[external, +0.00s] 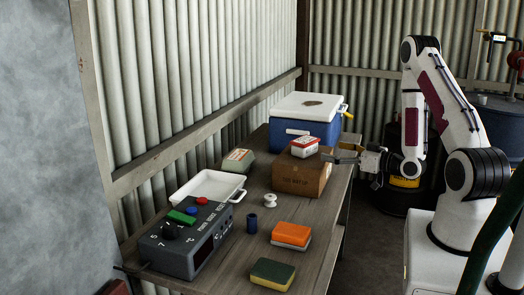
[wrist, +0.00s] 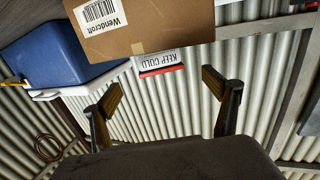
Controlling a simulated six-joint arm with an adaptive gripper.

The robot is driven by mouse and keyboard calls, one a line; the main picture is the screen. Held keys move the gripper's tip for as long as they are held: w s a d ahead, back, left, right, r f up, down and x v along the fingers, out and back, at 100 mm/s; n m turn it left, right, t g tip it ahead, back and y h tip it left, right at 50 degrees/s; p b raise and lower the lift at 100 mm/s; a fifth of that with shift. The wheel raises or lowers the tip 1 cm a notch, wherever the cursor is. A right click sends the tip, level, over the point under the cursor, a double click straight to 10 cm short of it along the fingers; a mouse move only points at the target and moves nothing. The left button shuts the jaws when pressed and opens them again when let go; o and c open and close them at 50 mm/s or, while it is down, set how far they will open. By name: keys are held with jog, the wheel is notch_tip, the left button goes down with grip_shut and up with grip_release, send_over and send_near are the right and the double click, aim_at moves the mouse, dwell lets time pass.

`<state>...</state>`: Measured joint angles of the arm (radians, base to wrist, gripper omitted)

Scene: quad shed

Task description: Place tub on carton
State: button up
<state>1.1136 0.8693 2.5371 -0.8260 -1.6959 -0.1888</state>
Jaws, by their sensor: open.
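The tub (external: 304,147) is small, white and red, and sits on top of the brown carton (external: 300,178). My gripper (external: 338,155) is just right of the tub, level with the carton's upper part. Its two fingers are spread wide and empty in the wrist view (wrist: 162,90). The tub appears beyond the fingertips, between them and apart from them.
A blue cooler (external: 310,130) with a white lid stands behind the carton. A white tray (external: 210,184), a grey control box (external: 185,240), a spool (external: 270,200), a dark blue cup (external: 252,223) and sponge-like blocks (external: 291,234) occupy the table's left and front. Corrugated walls (external: 220,60) border it.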

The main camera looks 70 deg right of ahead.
jog(key=w+a+r+n+g, duration=0.1)
jog(key=w, duration=0.1)
jog(key=w+a+r+n+g+y, duration=0.1)
jog(key=w, duration=0.1)
jog(key=w+a+r+n+g, duration=0.1)
jog(key=w+a, duration=0.1)
jog(key=shift+w+a+r+g+y, duration=0.1)
jog(key=shift+w+r+g+y, duration=0.15)
jog(key=shift+g+y, duration=0.05)
jog(key=s+a+r+g, duration=0.1)
jog(key=a+r+g, duration=0.2)
jog(key=a+r, duration=0.5)
jog(key=s+a+r+g+y, duration=0.1)
jog(key=s+a+r+g, duration=0.1)
jog(key=s+a, duration=0.8)
jog(key=s+a+r+g+y, duration=0.2)
jog(key=s+a+r, duration=0.2)
jog(key=s+a, duration=0.6)
jog(key=shift+s+r, duration=0.35)
